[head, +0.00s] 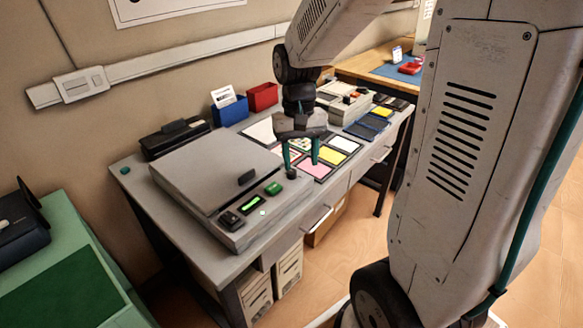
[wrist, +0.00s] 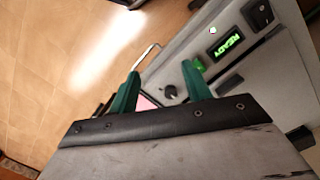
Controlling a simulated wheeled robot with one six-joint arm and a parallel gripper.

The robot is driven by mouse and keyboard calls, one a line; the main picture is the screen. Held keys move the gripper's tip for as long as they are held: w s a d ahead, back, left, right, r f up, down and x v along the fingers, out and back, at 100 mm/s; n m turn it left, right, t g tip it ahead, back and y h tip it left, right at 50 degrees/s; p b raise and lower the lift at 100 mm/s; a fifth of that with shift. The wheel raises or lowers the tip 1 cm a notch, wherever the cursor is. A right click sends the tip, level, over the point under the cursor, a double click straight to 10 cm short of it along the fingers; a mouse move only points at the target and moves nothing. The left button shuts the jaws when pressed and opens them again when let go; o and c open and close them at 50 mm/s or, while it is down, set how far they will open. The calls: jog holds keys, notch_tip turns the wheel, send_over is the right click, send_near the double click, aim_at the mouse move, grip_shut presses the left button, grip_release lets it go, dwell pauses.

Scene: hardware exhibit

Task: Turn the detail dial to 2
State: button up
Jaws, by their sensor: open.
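The detail dial is a small black knob on the front panel of a grey flat-lidded machine (head: 195,165). It is small in the head view (head: 291,174), just below my gripper. In the wrist view the dial (wrist: 170,91) appears between the green fingers, closer to the right one. Its markings and setting are too small to read. My gripper (head: 301,162) is open and empty, pointing down above the machine's front right corner; the wrist view shows its two fingertips (wrist: 160,68) apart. I cannot tell whether either finger touches the panel.
Beside the dial are a green button (head: 273,188), a lit display (head: 250,204) reading READY in the wrist view, and a black switch (head: 231,219). Coloured pads, including a pink one (head: 314,167), lie right of the machine. Blue (head: 230,112) and red (head: 262,97) bins stand behind.

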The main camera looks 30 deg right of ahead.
jog(key=m, duration=0.1)
send_over(292, 174)
jog(key=s, duration=0.3)
notch_tip(292, 174, down, 3)
jog(key=shift+m+t, duration=0.4)
jog(key=shift+t, duration=0.4)
jog(key=w, duration=0.4)
jog(key=shift+w+d, duration=0.1)
jog(key=shift+d, duration=0.2)
notch_tip(292, 174, down, 8)
jog(key=shift+r, duration=0.25)
jog(key=c, duration=1)
